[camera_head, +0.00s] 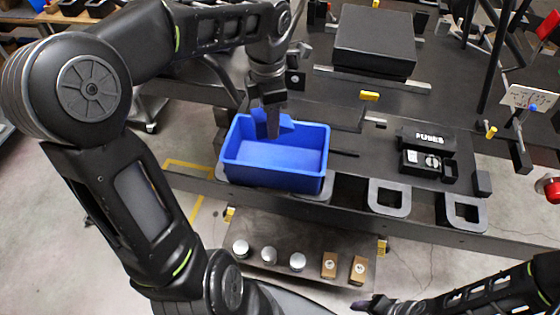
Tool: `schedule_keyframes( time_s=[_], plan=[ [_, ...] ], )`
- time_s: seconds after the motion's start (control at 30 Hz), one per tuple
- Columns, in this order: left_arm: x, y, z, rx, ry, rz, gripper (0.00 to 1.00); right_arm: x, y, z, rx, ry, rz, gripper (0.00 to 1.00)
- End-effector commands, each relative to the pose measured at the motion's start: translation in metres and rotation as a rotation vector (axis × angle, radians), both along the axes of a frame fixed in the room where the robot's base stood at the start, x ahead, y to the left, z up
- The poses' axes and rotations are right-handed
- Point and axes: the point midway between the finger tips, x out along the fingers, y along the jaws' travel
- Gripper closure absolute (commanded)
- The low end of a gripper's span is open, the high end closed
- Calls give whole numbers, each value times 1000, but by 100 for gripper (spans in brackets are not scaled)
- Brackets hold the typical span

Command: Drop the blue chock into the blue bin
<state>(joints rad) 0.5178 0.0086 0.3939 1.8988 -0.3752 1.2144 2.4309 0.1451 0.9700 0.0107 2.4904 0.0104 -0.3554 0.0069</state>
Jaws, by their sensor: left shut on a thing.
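The blue bin (250,172) stands open on the dark bench, left of the middle. My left gripper (272,122) comes down from above at the bin's back edge, shut on the blue chock (287,123). The chock is partly hidden by the fingers and overlaps the bin's rear wall in view; its exact height over the bin is hard to tell. The visible bin floor looks empty. My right gripper (374,303) is low at the bottom edge, small and dark, and its jaws are unclear.
A black fuses box (427,140) and square grey frames (388,198) sit right of the bin. A large black box (375,42) is behind. A lower shelf (300,235) carries silver cylinders (269,256) and small brown boxes (329,264).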

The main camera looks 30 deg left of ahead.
Motion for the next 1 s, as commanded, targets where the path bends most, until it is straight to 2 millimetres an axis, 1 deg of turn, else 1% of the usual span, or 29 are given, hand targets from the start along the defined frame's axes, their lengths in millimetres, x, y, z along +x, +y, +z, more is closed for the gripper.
schedule_keyframes(
  time_s=[0.03, 0.13, 0.47, 0.5, 0.8, 1.0],
  plan=[
    [0, 0, -8, 0, 0, 0, 100, 1, 0, -6, 1, -1, 1, 47],
    [0, 0, -14, 0, 0, -1, 100, 1, 1, -9, 2, -4, 1, 47],
    [0, 0, -15, -1, -1, -1, 100, 2, 1, -9, 3, -4, 2, 47],
    [0, 0, -15, -1, -1, -1, 56, 2, 1, -9, 3, -4, 2, 47],
    [0, 0, -15, 0, 0, -1, 31, 2, 1, -9, 3, -4, 2, 47],
    [0, 0, -16, 0, 0, -1, 31, 2, 1, -9, 3, -4, 2, 47]
  ],
)
